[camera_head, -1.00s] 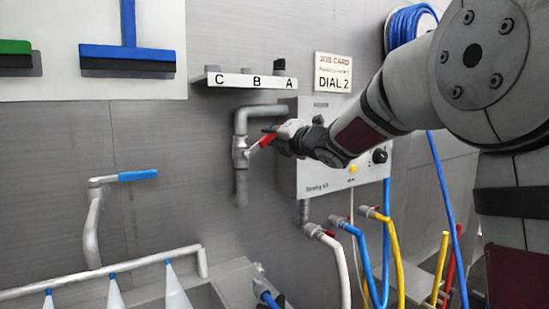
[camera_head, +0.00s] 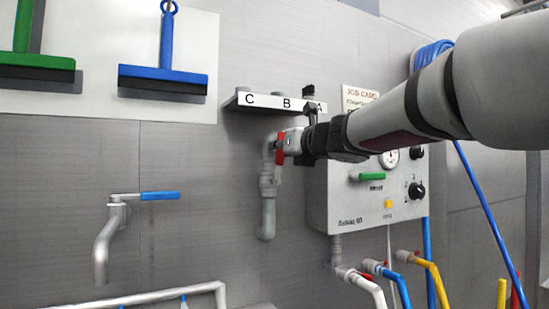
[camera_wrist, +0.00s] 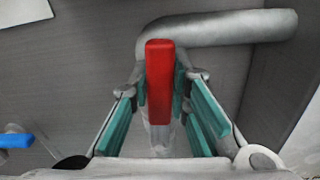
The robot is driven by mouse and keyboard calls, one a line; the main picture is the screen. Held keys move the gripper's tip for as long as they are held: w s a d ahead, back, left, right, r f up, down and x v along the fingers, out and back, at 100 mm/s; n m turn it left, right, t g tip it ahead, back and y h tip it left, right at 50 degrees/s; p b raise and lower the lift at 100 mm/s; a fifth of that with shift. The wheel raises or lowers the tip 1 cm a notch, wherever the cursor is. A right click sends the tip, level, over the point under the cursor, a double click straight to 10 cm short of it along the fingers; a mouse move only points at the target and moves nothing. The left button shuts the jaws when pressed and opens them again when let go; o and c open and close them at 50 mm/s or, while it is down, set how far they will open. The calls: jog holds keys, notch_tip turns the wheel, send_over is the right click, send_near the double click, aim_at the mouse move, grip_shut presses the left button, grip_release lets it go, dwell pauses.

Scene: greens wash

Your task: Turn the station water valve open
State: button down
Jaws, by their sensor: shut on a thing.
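The station water valve (camera_head: 266,182) sits on a grey vertical pipe on the wall, left of the control box. Its red handle (camera_head: 280,150) now stands nearly upright, roughly along the pipe. My gripper (camera_head: 288,143) reaches in from the right and is shut on this handle. In the wrist view the red handle (camera_wrist: 160,75) lies between the teal pads of my gripper (camera_wrist: 162,100). The pipe (camera_wrist: 215,28) bends to the right above it.
The control box (camera_head: 350,205) has a green handle (camera_head: 372,177), dark knobs and a gauge. A labelled shelf (camera_head: 262,101) is just above my gripper. The job card (camera_head: 358,98) is partly covered by my arm. A tap with a blue lever (camera_head: 160,196) is left. Hoses hang below right.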

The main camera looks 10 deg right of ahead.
jog(key=shift+s+a+f+n+b, duration=0.1)
jog(key=shift+a+n+b, duration=0.3)
jog(key=shift+n, duration=0.2)
jog(key=shift+a, duration=0.1)
jog(key=c, duration=1.5)
grip_release()
jog(key=shift+s, duration=0.1)
jog(key=v, duration=1.2)
